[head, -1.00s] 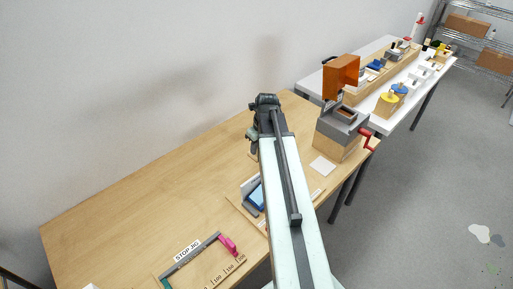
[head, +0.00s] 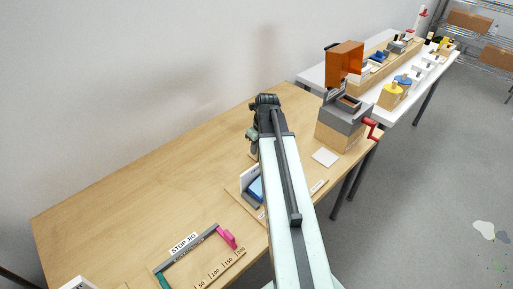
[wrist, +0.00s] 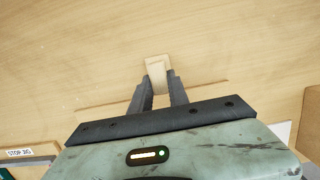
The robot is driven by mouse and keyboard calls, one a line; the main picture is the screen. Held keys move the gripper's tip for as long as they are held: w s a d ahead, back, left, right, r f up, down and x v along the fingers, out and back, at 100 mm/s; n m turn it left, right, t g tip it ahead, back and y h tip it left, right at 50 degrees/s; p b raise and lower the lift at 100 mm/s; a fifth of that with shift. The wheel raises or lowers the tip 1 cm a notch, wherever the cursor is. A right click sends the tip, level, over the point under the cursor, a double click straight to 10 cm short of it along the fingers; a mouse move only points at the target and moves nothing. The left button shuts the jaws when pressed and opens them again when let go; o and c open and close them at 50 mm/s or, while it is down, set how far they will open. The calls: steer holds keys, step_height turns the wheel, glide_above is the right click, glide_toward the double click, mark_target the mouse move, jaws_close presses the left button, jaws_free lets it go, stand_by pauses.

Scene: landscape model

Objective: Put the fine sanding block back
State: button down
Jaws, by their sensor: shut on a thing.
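My gripper (wrist: 160,88) is shut on a small pale tan block (wrist: 157,66). The block sticks out beyond the dark fingertips in the wrist view, above the wooden table top. I cannot read any grit marking on it. In the head view my gripper (head: 253,134) hangs at the far end of my arm over the wooden table (head: 140,190), and the block cannot be made out clearly there.
A stop jig (head: 186,253) lies at the table's front left. A blue item in a grey holder (head: 254,190) is partly hidden by my arm. A grey machine with an orange shield (head: 344,62) and red crank stands right. The table's left middle is clear.

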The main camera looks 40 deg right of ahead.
steer(key=shift+f, duration=0.25)
stand_by(0.4)
steer(key=c, duration=1.2)
jaws_free()
steer(key=shift+r, duration=0.1)
steer(key=p+v, duration=0.7)
steer(key=shift+r, duration=0.35)
